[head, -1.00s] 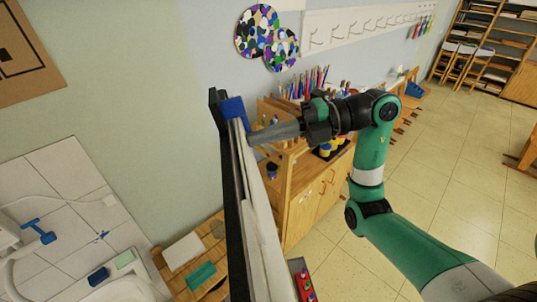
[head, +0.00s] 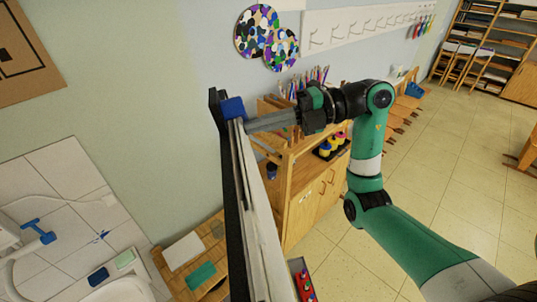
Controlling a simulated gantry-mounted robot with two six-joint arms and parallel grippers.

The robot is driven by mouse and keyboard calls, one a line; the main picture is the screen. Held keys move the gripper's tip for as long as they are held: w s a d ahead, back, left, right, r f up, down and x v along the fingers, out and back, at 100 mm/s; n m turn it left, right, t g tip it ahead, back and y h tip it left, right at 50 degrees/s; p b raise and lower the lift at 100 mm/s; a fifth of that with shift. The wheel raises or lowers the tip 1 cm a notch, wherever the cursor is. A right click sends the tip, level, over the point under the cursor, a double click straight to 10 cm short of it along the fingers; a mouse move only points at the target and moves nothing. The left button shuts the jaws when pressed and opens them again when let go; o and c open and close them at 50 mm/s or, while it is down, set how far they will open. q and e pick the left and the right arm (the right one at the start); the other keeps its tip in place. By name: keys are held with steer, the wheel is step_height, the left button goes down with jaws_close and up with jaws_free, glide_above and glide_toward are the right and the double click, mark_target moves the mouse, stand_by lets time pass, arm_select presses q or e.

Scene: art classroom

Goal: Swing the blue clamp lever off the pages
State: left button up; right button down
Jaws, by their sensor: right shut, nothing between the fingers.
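The blue clamp lever (head: 233,108) sits at the top of a tall black-edged board (head: 229,200), seen nearly edge-on. The pale pages (head: 258,225) lie along the right side of the board, below the lever. My right gripper (head: 248,126) comes in from the right and is shut with nothing between its fingers. Its fingertips are right by the lever's lower right side, at the upper end of the pages; I cannot tell whether they touch. My left gripper is not in view.
A wooden cabinet (head: 312,192) with paint pots (head: 328,148) stands behind my right arm. A hook rail (head: 365,25) runs along the wall. A sink (head: 118,292) and a small wooden table (head: 214,236) are at lower left.

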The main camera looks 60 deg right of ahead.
steer(key=shift+w, duration=0.1)
steer(key=shift+w+d+r, duration=0.45)
steer(key=shift+w+r, duration=0.05)
steer(key=shift+r, duration=0.25)
steer(key=shift+w+d+r, duration=0.15)
steer(key=shift+w+r, duration=0.05)
steer(key=shift+r, duration=0.25)
steer(key=shift+w+d+r, duration=0.1)
steer(key=shift+w+r, duration=0.1)
steer(key=shift+r, duration=0.3)
steer(key=shift+w+r, duration=0.3)
steer(key=shift+r, duration=0.6)
